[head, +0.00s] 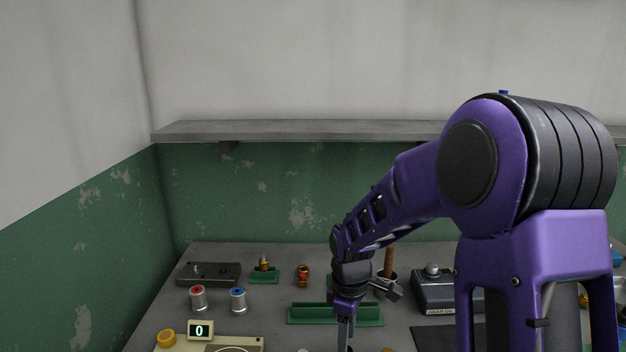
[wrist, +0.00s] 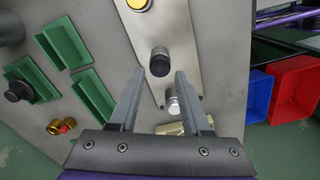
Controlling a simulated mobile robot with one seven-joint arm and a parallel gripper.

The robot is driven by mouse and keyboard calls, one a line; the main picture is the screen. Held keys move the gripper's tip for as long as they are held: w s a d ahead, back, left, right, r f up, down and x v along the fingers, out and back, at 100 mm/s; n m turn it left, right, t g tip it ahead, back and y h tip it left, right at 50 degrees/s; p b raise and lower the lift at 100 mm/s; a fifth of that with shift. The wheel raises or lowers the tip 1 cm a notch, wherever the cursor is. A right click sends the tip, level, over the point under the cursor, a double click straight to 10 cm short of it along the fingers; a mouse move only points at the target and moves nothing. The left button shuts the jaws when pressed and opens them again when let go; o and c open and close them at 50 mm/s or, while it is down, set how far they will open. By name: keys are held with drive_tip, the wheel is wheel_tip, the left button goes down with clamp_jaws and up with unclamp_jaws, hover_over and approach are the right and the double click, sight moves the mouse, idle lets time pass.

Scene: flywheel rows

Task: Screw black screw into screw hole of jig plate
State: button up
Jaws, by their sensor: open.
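My gripper (wrist: 159,74) is open in the wrist view, its two fingers spread with nothing gripped. A black-capped round piece (wrist: 160,63), which may be the black screw, stands between and just beyond the fingertips. It is on a light grey plate (wrist: 190,30), which may be the jig plate. A silver cylinder (wrist: 172,102) shows between the fingers, nearer the palm. I cannot make out the screw hole. In the head view my gripper (head: 346,335) points down over the table, its tips cut off by the lower edge.
Green holders (wrist: 62,45) lie left, one with a black knob (wrist: 18,90); a brass-and-red part (wrist: 60,127) is nearby. Blue (wrist: 260,95) and red (wrist: 293,90) bins stand right of the table. A counter reading 0 (head: 200,330) and two spools (head: 238,300) are at left. A shelf (head: 300,130) is above.

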drive_tip(key=o, duration=0.5)
drive_tip(key=shift+c, duration=0.2)
drive_tip(key=shift+r, duration=1.5)
